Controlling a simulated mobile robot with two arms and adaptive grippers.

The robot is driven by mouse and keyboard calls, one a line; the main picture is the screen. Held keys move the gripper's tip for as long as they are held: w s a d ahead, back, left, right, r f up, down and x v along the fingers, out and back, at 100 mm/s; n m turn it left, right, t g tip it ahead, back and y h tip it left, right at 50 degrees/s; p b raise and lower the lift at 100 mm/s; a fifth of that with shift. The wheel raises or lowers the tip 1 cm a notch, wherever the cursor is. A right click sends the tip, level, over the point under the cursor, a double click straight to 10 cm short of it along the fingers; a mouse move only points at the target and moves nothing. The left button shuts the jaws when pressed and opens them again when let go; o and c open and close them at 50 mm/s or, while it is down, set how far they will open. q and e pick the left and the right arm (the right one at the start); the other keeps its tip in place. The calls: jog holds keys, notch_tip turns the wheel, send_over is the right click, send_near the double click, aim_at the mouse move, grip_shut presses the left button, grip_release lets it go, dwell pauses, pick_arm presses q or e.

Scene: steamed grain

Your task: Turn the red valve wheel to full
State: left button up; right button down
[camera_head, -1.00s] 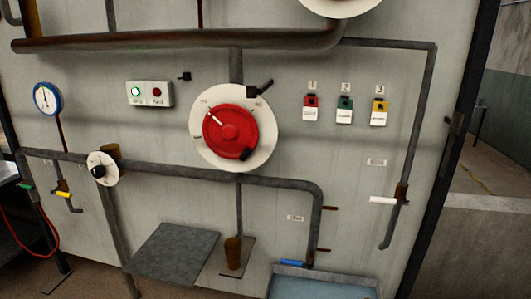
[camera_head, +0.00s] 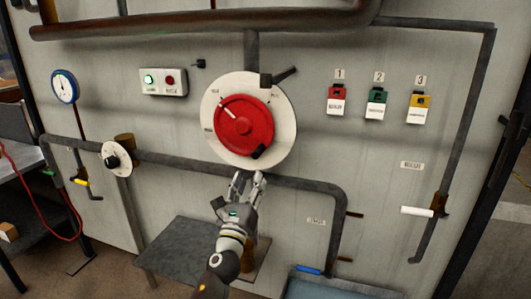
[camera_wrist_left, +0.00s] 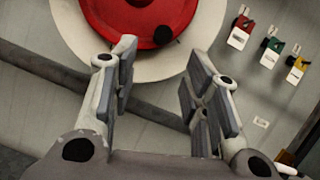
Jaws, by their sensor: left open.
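The red valve wheel (camera_head: 243,126) sits on a white round dial plate (camera_head: 286,129) on the grey wall panel. A white pointer mark is at the wheel's upper left, and a black knob (camera_head: 258,152) is at its lower right edge. My left gripper (camera_head: 248,176) is open and empty just below the dial plate, in front of the horizontal pipe. In the left wrist view the wheel (camera_wrist_left: 120,18) and its black knob (camera_wrist_left: 163,35) show beyond the spread fingers (camera_wrist_left: 155,75), apart from them. My right gripper is not in view.
A grey pipe (camera_head: 190,164) runs behind my left gripper. A black lever (camera_head: 284,75) is at the dial's top right. Red, green and yellow tagged locks (camera_head: 376,97) hang to the right. A grey plate (camera_head: 185,245) and blue basin (camera_head: 320,285) are below.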

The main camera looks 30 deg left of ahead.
aim_at(258, 153)
pick_arm(q)
jog(key=p+x, duration=0.1)
jog(key=x, duration=0.8)
jog(key=shift+w+r+p, duration=0.15)
jog(key=shift+r+p, duration=0.15)
jog(key=shift+p, duration=0.05)
jog(key=shift+w+a+r, duration=0.2)
jog(key=shift+w+r, duration=0.05)
jog(key=shift+w, duration=0.4)
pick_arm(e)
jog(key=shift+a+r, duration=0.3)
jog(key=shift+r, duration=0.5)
pick_arm(q)
grip_shut()
